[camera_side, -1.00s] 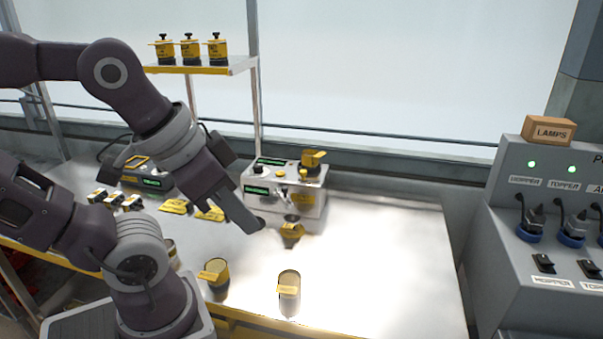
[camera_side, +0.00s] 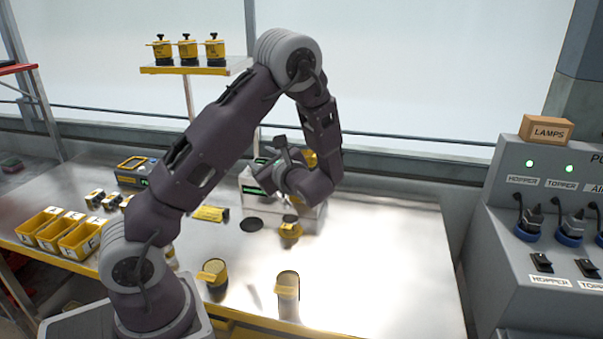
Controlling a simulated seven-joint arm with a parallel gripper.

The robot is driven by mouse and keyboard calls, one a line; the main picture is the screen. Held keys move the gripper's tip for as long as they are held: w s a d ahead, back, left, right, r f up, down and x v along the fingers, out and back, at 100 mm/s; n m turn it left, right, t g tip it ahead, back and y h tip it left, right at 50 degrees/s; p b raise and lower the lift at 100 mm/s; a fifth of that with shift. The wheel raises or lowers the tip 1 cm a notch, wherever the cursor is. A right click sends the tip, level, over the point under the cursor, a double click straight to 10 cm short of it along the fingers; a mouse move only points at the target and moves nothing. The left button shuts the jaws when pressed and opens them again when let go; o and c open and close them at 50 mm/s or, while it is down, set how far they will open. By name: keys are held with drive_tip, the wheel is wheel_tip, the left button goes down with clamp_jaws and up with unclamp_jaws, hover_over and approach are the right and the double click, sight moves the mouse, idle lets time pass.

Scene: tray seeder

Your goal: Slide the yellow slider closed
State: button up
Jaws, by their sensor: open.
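The silver seeder machine (camera_side: 310,215) stands at the back of the table, largely hidden behind my wrist. A yellow part (camera_side: 309,158) shows at its top right, partly covered by my arm. A small yellow-topped cup (camera_side: 290,230) stands at its front. I cannot tell which yellow part is the slider; it may be hidden. My gripper (camera_side: 270,160) is at the machine's upper left, pointing left, with its jaws open and nothing seen between them. Whether it touches the machine cannot be told.
A black disc (camera_side: 251,224) lies left of the machine. Yellow bins (camera_side: 80,240) are at left, a grey switch panel (camera_side: 540,230) at right. The table's right side is clear.

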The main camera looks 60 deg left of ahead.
drive_tip(key=w+f+m+t, duration=0.9)
drive_tip(key=w+f+m, duration=0.1)
drive_tip(key=w+f, duration=0.1)
drive_tip(key=shift+m, duration=0.3)
drive_tip(key=x, duration=0.7)
drive_tip(key=shift+w+a+f, duration=0.1)
drive_tip(key=shift+w+a, duration=0.1)
drive_tip(key=shift+a, duration=0.05)
clamp_jaws()
